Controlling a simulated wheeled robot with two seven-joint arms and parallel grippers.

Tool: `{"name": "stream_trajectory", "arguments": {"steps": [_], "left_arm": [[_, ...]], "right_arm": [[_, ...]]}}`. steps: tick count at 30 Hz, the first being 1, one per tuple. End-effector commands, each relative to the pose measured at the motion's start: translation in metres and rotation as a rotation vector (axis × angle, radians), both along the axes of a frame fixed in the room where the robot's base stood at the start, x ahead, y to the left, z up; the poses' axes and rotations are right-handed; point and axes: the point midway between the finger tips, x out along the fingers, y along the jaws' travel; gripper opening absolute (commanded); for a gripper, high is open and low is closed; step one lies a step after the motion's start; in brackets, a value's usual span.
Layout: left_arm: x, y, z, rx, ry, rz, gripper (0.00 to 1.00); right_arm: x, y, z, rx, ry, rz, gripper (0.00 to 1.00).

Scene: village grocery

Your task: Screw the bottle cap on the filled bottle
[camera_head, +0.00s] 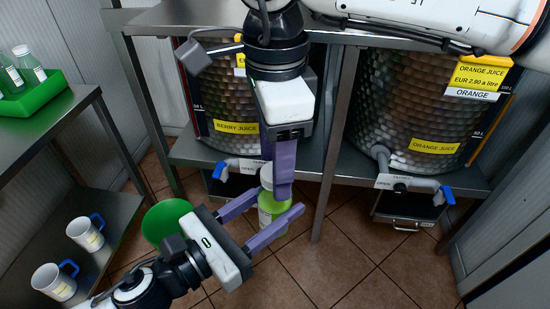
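The filled bottle (270,212) is upright, with green contents and a pale label. It is between the two purple fingers of my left gripper (281,200), which is shut on it and holds it above the floor. A white bottle cap (266,172) shows at the bottle's top, partly hidden by a purple finger. My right gripper (279,180) points down from above with its fingertips at the cap and appears shut on it. Its fingers overlap in this view, and I cannot tell whether the cap is seated on the bottle's neck.
A metal rack behind holds a berry juice barrel (227,105) and an orange juice barrel (408,110), with taps below. At left are a green crate (45,97) of bottles and two mugs (85,234) on a lower shelf. A green round bin (165,222) stands near my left gripper.

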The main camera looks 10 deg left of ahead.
Motion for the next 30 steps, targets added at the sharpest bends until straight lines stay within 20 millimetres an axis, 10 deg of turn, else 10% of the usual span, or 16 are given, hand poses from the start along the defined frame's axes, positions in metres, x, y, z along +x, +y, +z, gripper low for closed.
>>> {"name": "stream_trajectory", "arguments": {"steps": [18,30], "left_arm": [[0.0,0.0,0.002,-0.002,-0.004,-0.001,0.0],[0.0,0.0,0.002,-0.002,-0.004,-0.001,0.0]], "right_arm": [[0.0,0.001,0.103,0.001,-0.002,-0.001,0.54],[0.0,0.0,0.12,0.001,0.0,0.001,0.54]]}}
